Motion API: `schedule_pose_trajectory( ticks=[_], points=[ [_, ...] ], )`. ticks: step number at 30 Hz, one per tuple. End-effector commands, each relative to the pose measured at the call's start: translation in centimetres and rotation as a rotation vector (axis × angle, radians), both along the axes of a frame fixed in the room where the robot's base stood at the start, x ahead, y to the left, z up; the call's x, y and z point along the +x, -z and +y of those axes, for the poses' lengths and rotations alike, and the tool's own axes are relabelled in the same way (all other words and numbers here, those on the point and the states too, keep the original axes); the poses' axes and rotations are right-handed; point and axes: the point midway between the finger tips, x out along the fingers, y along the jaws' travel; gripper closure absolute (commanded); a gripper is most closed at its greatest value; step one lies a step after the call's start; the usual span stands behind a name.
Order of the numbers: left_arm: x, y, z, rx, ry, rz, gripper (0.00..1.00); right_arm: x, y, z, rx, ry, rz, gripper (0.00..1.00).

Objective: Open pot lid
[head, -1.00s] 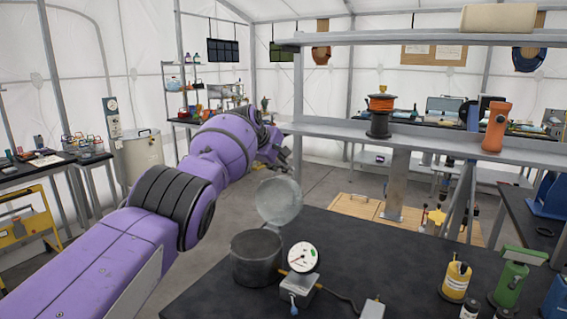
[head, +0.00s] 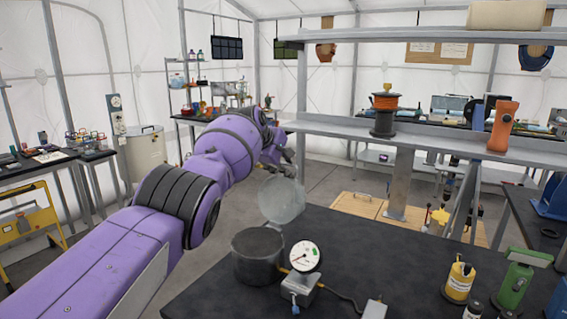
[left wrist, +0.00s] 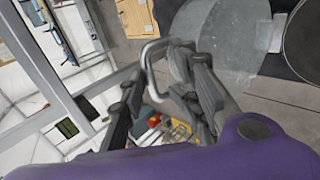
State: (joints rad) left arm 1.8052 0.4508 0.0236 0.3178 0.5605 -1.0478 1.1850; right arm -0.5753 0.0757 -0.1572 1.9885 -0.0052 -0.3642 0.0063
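A dark round pot (head: 257,262) stands on the black table (head: 345,235). Its grey, round lid (head: 281,201) is raised and tilted up at the pot's far side, clear of the opening. In the left wrist view the lid (left wrist: 232,40) shows beside the dark pot (left wrist: 303,40), with a bent metal handle (left wrist: 150,72). My left gripper (head: 287,163) is just beyond the lid in the head view, partly hidden by my arm. In the left wrist view the left gripper (left wrist: 165,95) has its fingers apart, with the handle between them. Whether they touch it is unclear. My right gripper is not in view.
A dial gauge (head: 305,256) stands right beside the pot. A grey shelf (head: 430,140) with an orange cable spool (head: 384,115) runs behind. The middle of the table is clear.

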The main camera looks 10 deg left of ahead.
Motion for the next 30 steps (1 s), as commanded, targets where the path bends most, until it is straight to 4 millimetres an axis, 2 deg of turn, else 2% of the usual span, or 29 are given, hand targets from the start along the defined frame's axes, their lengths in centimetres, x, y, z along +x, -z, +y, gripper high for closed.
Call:
schedule_pose_trajectory(
  ticks=[1, 14, 22, 30],
  points=[
    [0.0, 0.8, -0.1, 0.001, -0.001, 0.006, 0.72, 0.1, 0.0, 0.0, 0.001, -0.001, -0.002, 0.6],
    [-0.2, -0.2, 0.1, -0.001, -0.001, -0.006, 0.72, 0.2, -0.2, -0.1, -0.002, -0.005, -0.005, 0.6],
    [-1.8, -2.0, 0.7, 0.002, -0.001, -0.01, 0.72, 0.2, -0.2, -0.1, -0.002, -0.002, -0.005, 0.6],
    [-4.9, -5.2, 1.8, 0.001, -0.001, -0.012, 0.72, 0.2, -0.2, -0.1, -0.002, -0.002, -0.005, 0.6]
  ],
)
